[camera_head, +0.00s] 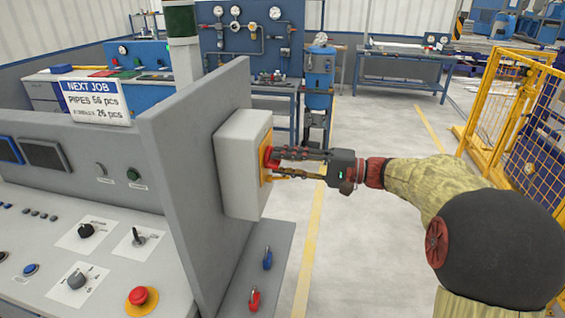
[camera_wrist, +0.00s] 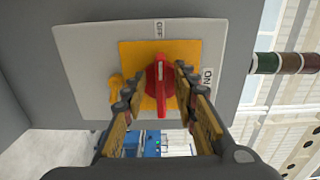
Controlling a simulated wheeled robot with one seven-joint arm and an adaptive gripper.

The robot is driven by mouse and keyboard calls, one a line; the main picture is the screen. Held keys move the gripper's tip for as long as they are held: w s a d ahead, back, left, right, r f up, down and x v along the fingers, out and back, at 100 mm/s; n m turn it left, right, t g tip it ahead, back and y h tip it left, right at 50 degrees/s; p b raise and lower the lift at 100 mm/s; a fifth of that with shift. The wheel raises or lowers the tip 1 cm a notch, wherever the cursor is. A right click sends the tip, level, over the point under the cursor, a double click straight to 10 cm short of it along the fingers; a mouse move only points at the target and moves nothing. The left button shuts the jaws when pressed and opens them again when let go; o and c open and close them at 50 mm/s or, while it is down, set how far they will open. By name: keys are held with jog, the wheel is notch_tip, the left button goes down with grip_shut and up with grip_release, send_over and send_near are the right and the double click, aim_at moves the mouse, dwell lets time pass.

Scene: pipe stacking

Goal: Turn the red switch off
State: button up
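The red switch (camera_wrist: 160,85) is a rotary handle on a yellow plate (camera_wrist: 194,48) on a light grey box. In the wrist view its handle stands upright, its white mark towards the OFF label (camera_wrist: 158,28); the ON label (camera_wrist: 207,76) is at the right. My gripper (camera_wrist: 157,76) is open, with one finger on each side of the handle. The right finger is very close to it; contact is unclear. A small gap shows at the left finger. In the head view my gripper (camera_head: 275,163) reaches the red switch (camera_head: 268,158) from the right, partly hiding it.
The grey box (camera_head: 240,165) is mounted on a grey upright panel (camera_head: 195,170). Blue (camera_head: 267,258) and red (camera_head: 254,299) padlocks are on the ledge below. A control desk (camera_head: 60,245) is left of the panel. A yellow fence (camera_head: 490,100) stands right; open floor lies between.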

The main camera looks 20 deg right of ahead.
jog(key=v, duration=1.1)
jog(key=shift+s+d, duration=0.15)
jog(key=shift+d, duration=0.15)
jog(key=s+f+m+g+h, duration=0.1)
jog(key=s+f+m+h, duration=0.15)
jog(key=f, duration=0.45)
jog(key=s+f+m+g+h, duration=0.2)
jog(key=f+h, duration=0.1)
jog(key=f, duration=0.4)
jog(key=s+a+f+n+g+h+p, duration=0.1)
jog(key=s+a+f+n+g+h, duration=0.25)
jog(key=s, duration=0.65)
jog(key=s+a+r+n+t+h+p, duration=0.2)
jog(key=s+a+r+n+t+h, duration=0.1)
jog(key=s+a+r+n+h, duration=0.3)
jog(key=s+a+r, duration=0.2)
jog(key=s, duration=0.1)
jog(key=shift+s+n+h+p, duration=0.3)
jog(key=shift+s+n, duration=0.05)
jog(key=shift+n, duration=0.05)
